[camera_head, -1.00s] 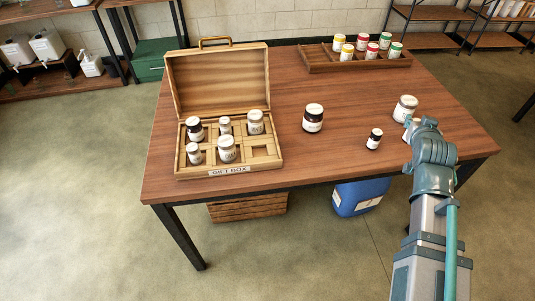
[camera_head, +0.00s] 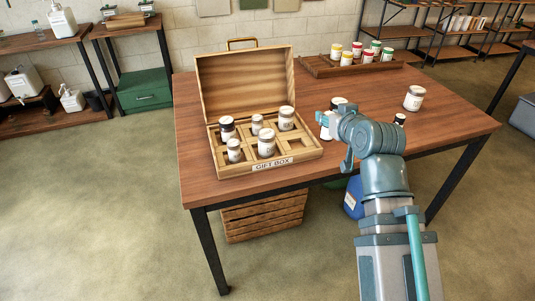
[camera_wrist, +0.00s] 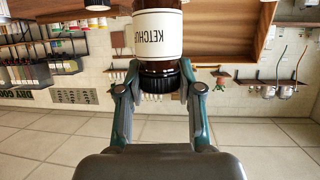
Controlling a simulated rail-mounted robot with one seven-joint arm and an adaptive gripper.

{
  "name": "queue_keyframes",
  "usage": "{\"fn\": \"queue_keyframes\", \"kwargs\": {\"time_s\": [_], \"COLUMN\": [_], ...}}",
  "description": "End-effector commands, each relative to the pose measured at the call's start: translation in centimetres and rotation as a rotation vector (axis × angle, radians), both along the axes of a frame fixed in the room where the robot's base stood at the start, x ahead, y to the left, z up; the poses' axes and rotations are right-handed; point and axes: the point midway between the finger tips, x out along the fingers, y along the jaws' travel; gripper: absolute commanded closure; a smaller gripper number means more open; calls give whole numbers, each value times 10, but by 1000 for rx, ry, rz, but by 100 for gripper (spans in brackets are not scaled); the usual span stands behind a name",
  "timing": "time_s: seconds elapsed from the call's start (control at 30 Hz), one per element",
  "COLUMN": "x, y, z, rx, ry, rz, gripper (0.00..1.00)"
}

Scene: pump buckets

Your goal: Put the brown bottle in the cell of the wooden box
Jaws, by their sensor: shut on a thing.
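The brown bottle (camera_wrist: 158,48) has a white label reading KETCHUP and a black cap. It appears inverted in the wrist view. My gripper (camera_wrist: 158,90) is shut on it, with a finger on either side near the cap. The wooden box (camera_head: 218,165) is open, lid upright. Its front right cell (camera_head: 294,146) is empty; the other cells hold bottles.
A small dark bottle (camera_head: 399,118) stands right of my gripper, partly hidden. A larger white-labelled bottle (camera_head: 414,97) stands farther right. A wooden tray (camera_head: 318,66) with several colour-capped jars is at the back. The table (camera_head: 450,122) is clear at its right front.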

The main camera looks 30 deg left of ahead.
Motion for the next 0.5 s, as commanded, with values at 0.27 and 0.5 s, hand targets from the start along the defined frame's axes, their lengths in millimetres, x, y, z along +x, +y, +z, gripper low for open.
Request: {"fn": "queue_keyframes", "kwargs": {"time_s": [0.27,0.5], "x": [-1,8], "y": [7,17], "z": [-4,-9], "rx": [0,0], "ry": [2,3], "rz": [40,38], "gripper": [100,100]}}
